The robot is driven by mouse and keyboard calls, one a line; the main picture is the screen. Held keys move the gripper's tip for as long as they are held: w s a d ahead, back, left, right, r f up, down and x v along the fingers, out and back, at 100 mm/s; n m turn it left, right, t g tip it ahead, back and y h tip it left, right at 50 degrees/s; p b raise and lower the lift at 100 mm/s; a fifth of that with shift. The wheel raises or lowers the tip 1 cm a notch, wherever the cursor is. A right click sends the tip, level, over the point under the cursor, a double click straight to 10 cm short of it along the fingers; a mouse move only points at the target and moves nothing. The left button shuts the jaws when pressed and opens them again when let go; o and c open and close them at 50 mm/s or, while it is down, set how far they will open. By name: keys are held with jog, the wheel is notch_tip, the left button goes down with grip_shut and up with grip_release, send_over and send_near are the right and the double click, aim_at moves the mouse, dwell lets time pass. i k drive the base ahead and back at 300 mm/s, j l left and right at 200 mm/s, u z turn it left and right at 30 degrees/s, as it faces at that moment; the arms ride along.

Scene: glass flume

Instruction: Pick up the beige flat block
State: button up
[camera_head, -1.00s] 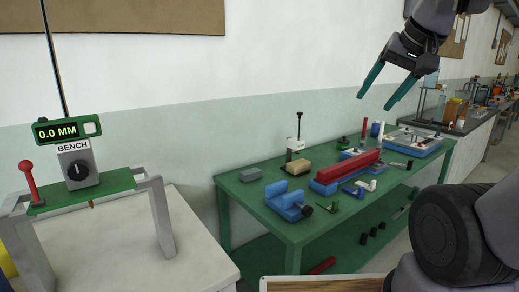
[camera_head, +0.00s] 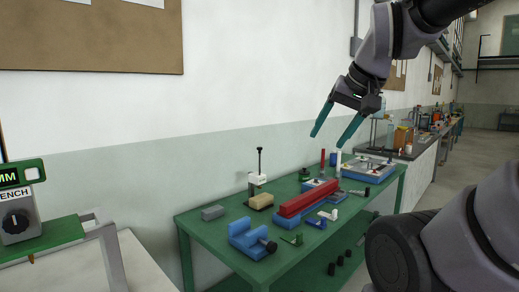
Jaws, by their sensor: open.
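The beige flat block (camera_head: 261,201) lies on the green table (camera_head: 205,238), towards its back left part. My gripper (camera_head: 328,133) is open and empty, with two teal fingers pointing down and to the left. It is in the air above the back right part of the table, up and to the right of the beige block and well apart from it.
A white stand with a black rod (camera_head: 257,178) rises right behind the beige block. A blue vise-like piece (camera_head: 247,240) sits in front. The red bar (camera_head: 308,198) is close on the right.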

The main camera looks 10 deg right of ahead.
aim_at(257, 202)
jog(key=i+l+u, duration=0.1)
jog(key=u, duration=0.3)
jog(key=l+u, duration=0.25)
jog(key=u, duration=0.15)
jog(key=i+l+u, duration=0.1)
jog(key=u, duration=0.3)
jog(key=l+u, duration=0.2)
jog(key=l, duration=0.35)
jog(key=l+u, duration=0.15)
jog(key=l, duration=0.4)
jog(key=k+l+u, duration=0.2)
jog(key=l, duration=0.35)
jog(key=l+u, duration=0.15)
jog(key=l, duration=0.4)
jog(key=k+l, duration=0.1)
jog(key=l, duration=0.45)
jog(key=k+l, duration=0.1)
jog(key=l, duration=0.5)
jog(key=k+l, duration=0.1)
jog(key=l, duration=0.5)
jog(key=i+j, duration=0.1)
jog(key=j, duration=0.25)
jog(key=u, duration=0.05)
